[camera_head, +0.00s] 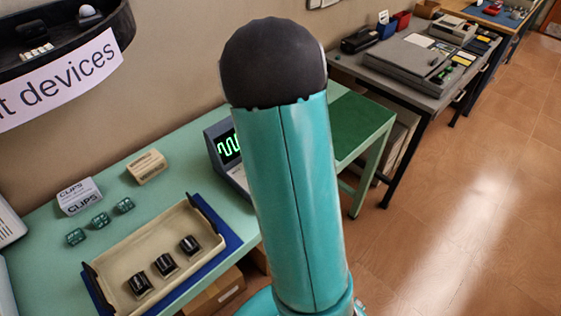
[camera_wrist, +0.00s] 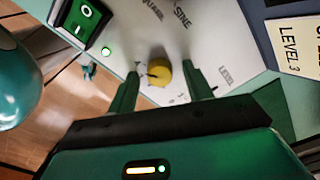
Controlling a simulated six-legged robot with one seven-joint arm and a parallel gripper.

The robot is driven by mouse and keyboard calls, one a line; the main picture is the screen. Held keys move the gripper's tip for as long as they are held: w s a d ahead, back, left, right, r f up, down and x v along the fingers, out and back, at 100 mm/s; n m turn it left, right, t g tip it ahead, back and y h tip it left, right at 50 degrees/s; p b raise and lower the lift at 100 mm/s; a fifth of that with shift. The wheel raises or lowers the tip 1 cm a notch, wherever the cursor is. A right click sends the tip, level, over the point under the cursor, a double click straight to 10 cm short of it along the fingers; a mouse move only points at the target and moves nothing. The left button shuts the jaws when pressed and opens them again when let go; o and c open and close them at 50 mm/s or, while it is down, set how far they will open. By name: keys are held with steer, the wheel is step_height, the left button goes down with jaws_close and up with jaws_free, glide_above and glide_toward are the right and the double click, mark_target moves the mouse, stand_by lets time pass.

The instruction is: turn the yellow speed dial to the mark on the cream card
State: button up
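The yellow speed dial (camera_wrist: 161,75) is a small round knob with a dark mark at its upper left, on a pale panel (camera_wrist: 220,40). My gripper (camera_wrist: 160,79) is open in the wrist view, one green finger on each side of the dial with gaps between. I cannot tell how deep the fingertips reach around it. A cream card (camera_wrist: 296,45) reading "LEVEL 3" lies at the right edge, partly cut off; a mark on it is not clear. In the head view my arm hides the dial and gripper.
The panel has a green rocker switch (camera_wrist: 82,22) and a lit green lamp (camera_wrist: 106,51). In the head view, a device with a green wave screen (camera_head: 229,146) is partly behind my arm.

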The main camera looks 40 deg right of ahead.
steer(key=shift+r, duration=0.1)
step_height(320, 180, up, 14)
steer(key=shift+f, duration=0.2)
stand_by(0.7)
steer(key=s+a+r+n+t, duration=0.2)
steer(key=s+a+n, duration=0.1)
steer(key=a+n, duration=0.5)
steer(key=s+a+r+n+t, duration=0.1)
steer(key=s+a+r+n, duration=0.2)
steer(key=a+n, duration=0.5)
steer(key=s+a+r+n+t, duration=0.2)
steer(key=s+a+n, duration=0.3)
steer(key=a, duration=0.5)
steer(key=r+n, duration=0.1)
steer(key=n, duration=0.1)
steer(key=shift+s+a+r+n+t, duration=0.25)
steer(key=shift+a+n+t, duration=0.05)
steer(key=shift+a+n, duration=0.1)
